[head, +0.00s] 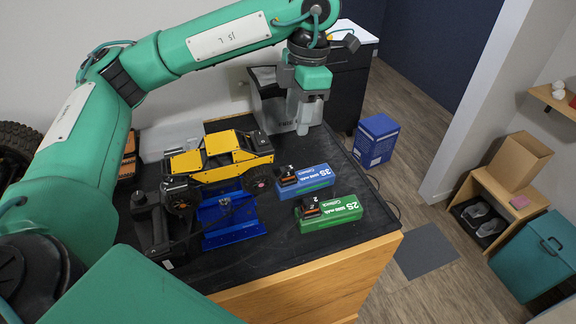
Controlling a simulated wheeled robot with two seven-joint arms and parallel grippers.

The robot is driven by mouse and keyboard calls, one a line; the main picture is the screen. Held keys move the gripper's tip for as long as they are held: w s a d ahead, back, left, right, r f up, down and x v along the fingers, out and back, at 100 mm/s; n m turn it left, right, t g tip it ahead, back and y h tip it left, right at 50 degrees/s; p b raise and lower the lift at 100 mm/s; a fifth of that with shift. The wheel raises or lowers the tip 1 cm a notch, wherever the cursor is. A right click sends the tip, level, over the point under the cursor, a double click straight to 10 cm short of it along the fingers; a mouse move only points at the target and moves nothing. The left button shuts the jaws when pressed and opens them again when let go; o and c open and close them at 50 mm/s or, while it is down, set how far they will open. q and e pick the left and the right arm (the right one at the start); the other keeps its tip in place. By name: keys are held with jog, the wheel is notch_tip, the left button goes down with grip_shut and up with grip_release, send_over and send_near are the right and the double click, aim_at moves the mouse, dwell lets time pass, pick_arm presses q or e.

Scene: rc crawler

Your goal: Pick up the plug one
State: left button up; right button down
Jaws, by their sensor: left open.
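A small black and orange plug (287,176), seemingly marked 1, rests at the left end of the blue 3S battery (315,180) on the dark bench mat. A similar plug marked 2 (310,208) sits at the left end of the green 2S battery (338,214), nearer the front. My left gripper (308,124) points down above the back of the bench, behind the blue battery and apart from both plugs. It is open and nothing shows between its fingers. My right gripper is not in view.
A yellow crawler (215,158) stands left of the batteries, with a blue stand (228,219) in front. A black device (160,215) stands at the left. A grey and black box (272,100) is behind the gripper. The mat's front right is clear.

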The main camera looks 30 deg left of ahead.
aim_at(287, 168)
pick_arm(q)
jog(key=f, duration=0.4)
jog(key=f+p, duration=0.1)
jog(key=f, duration=0.2)
jog(key=shift+s+a, duration=0.3)
jog(key=shift+s, duration=0.1)
jog(key=shift+s+f+p, duration=0.2)
jog(key=shift+f+p, duration=0.2)
jog(key=shift+p, duration=0.05)
jog(key=f+p, duration=0.1)
jog(key=f, duration=0.1)
jog(key=s+f+p, duration=0.1)
jog(key=f, duration=0.1)
jog(key=shift+a, duration=0.2)
jog(key=shift+f, duration=0.2)
jog(key=shift+w+f, duration=0.1)
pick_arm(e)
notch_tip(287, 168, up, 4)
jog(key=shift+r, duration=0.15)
pick_arm(q)
jog(key=shift+c, duration=0.6)
grip_shut()
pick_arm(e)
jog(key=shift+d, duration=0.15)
